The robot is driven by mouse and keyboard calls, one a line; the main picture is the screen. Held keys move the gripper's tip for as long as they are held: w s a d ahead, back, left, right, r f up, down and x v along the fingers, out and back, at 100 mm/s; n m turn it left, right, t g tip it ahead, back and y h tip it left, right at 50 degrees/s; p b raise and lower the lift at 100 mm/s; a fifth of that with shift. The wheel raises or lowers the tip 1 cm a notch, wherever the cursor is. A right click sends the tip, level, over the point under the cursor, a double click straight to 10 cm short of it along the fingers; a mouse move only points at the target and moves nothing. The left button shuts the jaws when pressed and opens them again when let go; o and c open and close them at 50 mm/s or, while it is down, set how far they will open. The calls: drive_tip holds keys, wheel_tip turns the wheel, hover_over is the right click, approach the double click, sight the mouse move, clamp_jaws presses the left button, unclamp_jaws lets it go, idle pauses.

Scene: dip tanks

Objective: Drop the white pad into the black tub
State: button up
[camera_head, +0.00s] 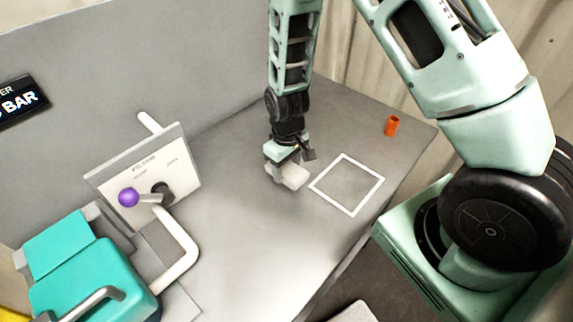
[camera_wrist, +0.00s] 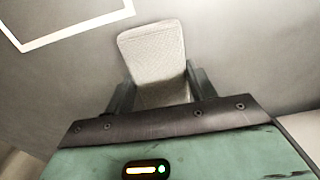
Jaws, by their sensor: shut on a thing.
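The white pad (camera_head: 293,177) is held by my gripper (camera_head: 279,162) over the grey table, left of the white square outline. In the wrist view the pad (camera_wrist: 153,52) is a pale, textured block between the two dark fingers of my gripper (camera_wrist: 160,90). Its far end sticks out past the fingertips, and its near end is partly hidden. I cannot tell whether the pad touches the table. I see no black tub in either view.
A white square outline (camera_head: 347,185) marks the grey table (camera_head: 235,235). An orange cup (camera_head: 393,126) stands near the back right edge. At left are a teal box (camera_head: 95,280), a white pipe (camera_head: 183,250) and a white panel (camera_head: 145,170) with a purple-knobbed lever (camera_head: 129,197). The table's middle is clear.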

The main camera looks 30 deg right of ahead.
drive_tip(key=shift+f, duration=0.2)
drive_tip(key=o, duration=1)
